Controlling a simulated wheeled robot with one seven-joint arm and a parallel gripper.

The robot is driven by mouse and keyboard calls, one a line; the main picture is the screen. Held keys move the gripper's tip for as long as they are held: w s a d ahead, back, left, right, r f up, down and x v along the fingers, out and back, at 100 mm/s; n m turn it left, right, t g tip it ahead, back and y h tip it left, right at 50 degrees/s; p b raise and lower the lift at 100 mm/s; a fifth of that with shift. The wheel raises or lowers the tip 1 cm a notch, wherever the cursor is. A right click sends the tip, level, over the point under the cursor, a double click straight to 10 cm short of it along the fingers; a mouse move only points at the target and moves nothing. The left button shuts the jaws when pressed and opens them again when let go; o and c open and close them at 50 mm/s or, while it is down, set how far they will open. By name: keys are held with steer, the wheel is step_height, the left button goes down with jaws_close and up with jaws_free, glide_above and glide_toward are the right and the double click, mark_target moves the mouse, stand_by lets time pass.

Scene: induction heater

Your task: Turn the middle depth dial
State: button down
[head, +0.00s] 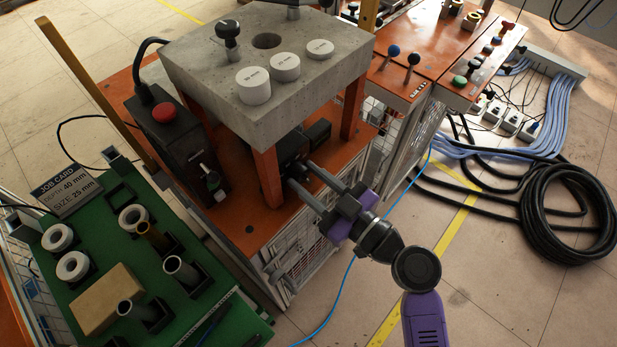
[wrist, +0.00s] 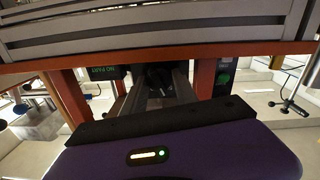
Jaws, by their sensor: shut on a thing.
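A dark dial (wrist: 158,74) sits between my fingertips in the wrist view, which looks upside down. It is on the front of a dark unit (head: 318,131) under the concrete block (head: 262,60). My gripper (head: 299,172) reaches in below the block, beside a front orange leg, and is shut on the dial; it also shows in the wrist view (wrist: 160,84). The dial's markings cannot be read, and the head view does not show it clearly. I cannot tell whether other dials sit beside it.
Orange legs (head: 267,178) flank the opening. A dark box with a red button (head: 164,113) stands at left. White cylinders (head: 253,86) sit on the block. A job card (head: 66,188) reads depth 40 mm, size 25 mm, by a green parts tray (head: 75,237). Coiled cable (head: 568,215) lies right.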

steer(key=m+b, duration=0.1)
steer(key=m, duration=0.3)
steer(key=shift+w+d+m, duration=0.1)
steer(key=shift+m, duration=2.1)
steer(key=c, duration=1)
jaws_free()
steer(key=shift+o, duration=0.2)
steer(key=b+v, duration=0.1)
steer(key=v, duration=0.6)
steer(key=shift+s+d+r, duration=0.15)
steer(key=shift+s+d, duration=0.1)
steer(key=shift+d, duration=0.05)
